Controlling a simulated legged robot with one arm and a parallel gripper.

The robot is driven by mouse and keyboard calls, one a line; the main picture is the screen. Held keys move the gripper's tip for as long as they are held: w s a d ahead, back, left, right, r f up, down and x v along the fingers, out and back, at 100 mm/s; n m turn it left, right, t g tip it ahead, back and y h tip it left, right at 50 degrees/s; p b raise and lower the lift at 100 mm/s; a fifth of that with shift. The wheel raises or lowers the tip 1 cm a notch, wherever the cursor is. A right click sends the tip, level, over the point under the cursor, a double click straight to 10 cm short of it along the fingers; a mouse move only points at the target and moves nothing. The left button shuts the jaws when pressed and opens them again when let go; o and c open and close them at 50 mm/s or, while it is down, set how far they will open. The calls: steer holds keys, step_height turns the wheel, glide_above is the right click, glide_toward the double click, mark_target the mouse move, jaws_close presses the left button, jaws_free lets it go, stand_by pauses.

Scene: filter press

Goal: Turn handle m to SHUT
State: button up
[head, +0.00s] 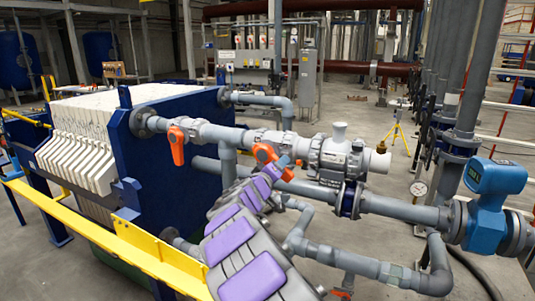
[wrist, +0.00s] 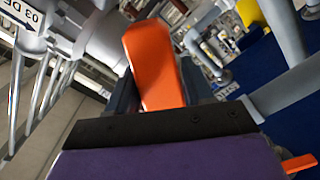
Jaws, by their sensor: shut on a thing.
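An orange valve handle (head: 265,153) sits on the upper grey pipe, near the middle of the head view. My gripper (head: 280,165) is shut on this handle, with my purple-and-grey arm reaching up to it from below. In the wrist view the orange handle (wrist: 153,62) stands between the two dark fingers of my gripper (wrist: 158,88). Its lower end is hidden behind the gripper body. A second orange handle (head: 177,145) hangs down from the same pipe to the left, apart from my gripper. I cannot read a letter or a SHUT mark on either handle.
The blue-framed filter press (head: 170,150) with white plates stands left, behind a yellow rail (head: 150,255). A grey valve body (head: 338,155) is just right of the held handle. A blue flow meter (head: 492,195) and a gauge (head: 418,189) are farther right. Lower pipes (head: 370,268) run beside my arm.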

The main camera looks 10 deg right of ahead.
steer(key=f+m, duration=0.1)
steer(key=m, duration=0.1)
steer(key=w+a+f+m, duration=0.1)
steer(key=shift+a+m, duration=0.3)
steer(key=shift+m, duration=0.1)
steer(key=a+m, duration=0.1)
steer(key=m, duration=0.1)
steer(key=w+a+m, duration=0.1)
steer(key=m, duration=0.2)
steer(key=w+a+m, duration=0.1)
steer(key=m, duration=0.1)
steer(key=shift+f, duration=0.25)
steer(key=o, duration=1.1)
steer(key=shift+w+a, duration=0.15)
steer(key=shift+o, duration=0.2)
steer(key=shift+a, duration=0.1)
